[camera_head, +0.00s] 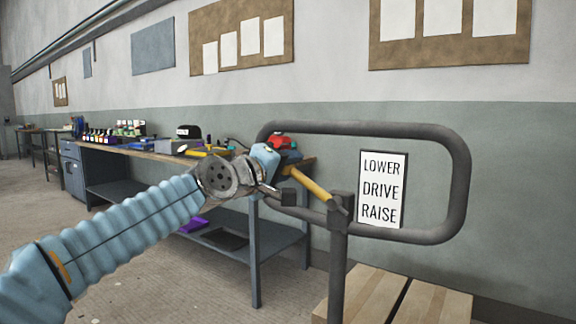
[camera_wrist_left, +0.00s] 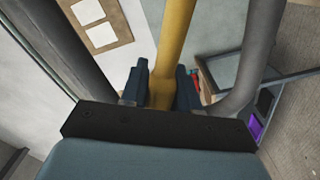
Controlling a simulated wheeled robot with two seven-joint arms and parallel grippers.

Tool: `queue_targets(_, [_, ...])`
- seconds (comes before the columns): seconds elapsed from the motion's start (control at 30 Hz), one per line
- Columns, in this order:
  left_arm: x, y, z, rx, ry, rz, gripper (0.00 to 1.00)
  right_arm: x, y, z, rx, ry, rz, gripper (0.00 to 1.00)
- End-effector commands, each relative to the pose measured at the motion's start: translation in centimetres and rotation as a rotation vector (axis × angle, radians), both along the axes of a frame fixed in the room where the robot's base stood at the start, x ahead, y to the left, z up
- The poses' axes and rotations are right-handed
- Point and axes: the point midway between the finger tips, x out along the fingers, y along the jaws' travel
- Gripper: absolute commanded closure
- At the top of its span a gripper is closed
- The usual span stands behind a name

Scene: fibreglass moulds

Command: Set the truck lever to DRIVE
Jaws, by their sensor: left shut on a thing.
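The truck lever (camera_head: 316,190) is a yellow bar sloping up and left from a dark pivot on the truck's grey post (camera_head: 338,262). My left gripper (camera_head: 284,182) is at its upper left end. In the left wrist view the yellow lever (camera_wrist_left: 172,45) runs between the two dark fingers of my left gripper (camera_wrist_left: 161,88), which is shut on it. The fingers hide part of the lever's end in the head view. A white sign (camera_head: 382,189) on the handle frame reads LOWER, DRIVE, RAISE from top to bottom. My right gripper is not in view.
The truck's grey tubular handle (camera_head: 460,180) loops around the sign and lever. Wooden slats (camera_head: 436,300) lie below it. A workbench (camera_head: 256,255) with tools stands behind my left arm. The wall is behind the handle, and open floor lies at left.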

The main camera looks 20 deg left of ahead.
Motion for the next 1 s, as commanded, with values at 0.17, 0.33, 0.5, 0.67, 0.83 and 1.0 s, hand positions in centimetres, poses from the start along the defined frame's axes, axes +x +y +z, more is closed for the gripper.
queue_targets(0.17, [0.0, 0.0, -0.1, -0.002, 0.001, 0.000, 1.00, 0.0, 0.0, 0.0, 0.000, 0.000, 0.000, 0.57])
queue_targets(0.33, [0.3, 0.7, -2.5, -0.133, 0.050, 0.000, 1.00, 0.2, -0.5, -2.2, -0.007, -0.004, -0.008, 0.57])
queue_targets(0.5, [0.4, 1.3, -5.4, -0.372, 0.135, -0.001, 1.00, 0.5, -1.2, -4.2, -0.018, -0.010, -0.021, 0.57])
queue_targets(0.67, [0.5, 1.3, -6.0, -0.461, 0.168, -0.001, 1.00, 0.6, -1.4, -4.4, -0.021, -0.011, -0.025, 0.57])
queue_targets(0.83, [0.5, 1.3, -5.9, -0.462, 0.169, -0.001, 1.00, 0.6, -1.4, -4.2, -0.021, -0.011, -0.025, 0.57])
queue_targets(1.0, [0.5, 1.3, -5.9, -0.461, 0.169, -0.001, 0.55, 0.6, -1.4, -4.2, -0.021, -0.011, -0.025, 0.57])
